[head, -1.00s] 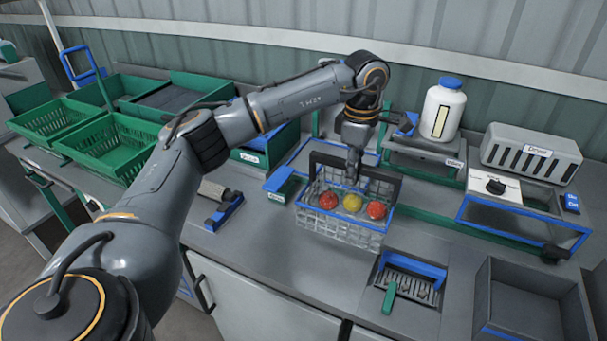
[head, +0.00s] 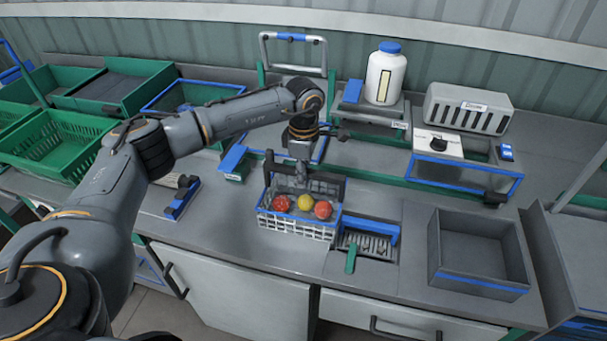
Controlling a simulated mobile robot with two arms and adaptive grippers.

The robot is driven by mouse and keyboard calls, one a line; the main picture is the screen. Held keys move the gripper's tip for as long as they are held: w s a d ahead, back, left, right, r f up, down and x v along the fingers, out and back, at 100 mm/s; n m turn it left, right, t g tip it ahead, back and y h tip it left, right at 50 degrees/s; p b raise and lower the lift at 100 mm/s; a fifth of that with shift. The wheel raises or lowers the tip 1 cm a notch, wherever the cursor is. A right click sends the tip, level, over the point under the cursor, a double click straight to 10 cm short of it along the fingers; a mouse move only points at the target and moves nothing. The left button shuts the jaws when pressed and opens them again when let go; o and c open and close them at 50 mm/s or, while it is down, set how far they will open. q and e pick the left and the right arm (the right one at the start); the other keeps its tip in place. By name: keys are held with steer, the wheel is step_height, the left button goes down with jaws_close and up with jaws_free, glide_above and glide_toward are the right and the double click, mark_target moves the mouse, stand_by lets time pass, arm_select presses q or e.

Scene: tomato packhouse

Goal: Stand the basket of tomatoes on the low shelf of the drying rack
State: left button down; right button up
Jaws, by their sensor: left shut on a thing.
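The basket (head: 298,229) is a white wire basket with a blue rim and a dark upright handle. It holds red and yellow tomatoes (head: 304,203) and looks roughly level. My left gripper (head: 302,180) comes down from above and is shut on the basket's handle, whose grasped part is partly hidden. I cannot tell whether the basket touches the counter. A blue-framed rack (head: 465,182) stands on the counter to the right, with a white panel and dial on top and an open low space; I cannot tell surely that it is the drying rack. My right gripper is out of view.
A slotted tray with blue and green parts (head: 365,243) lies close right of the basket. A grey open bin (head: 478,284) stands further right. Behind are a white bottle (head: 385,74) and a slotted box (head: 468,108). Green crates (head: 50,146) stand left. Counter between basket and rack is partly clear.

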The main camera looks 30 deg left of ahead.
arm_select(q)
steer(key=c, duration=1.7)
jaws_free()
steer(key=shift+f, duration=0.1)
steer(key=o, duration=0.4)
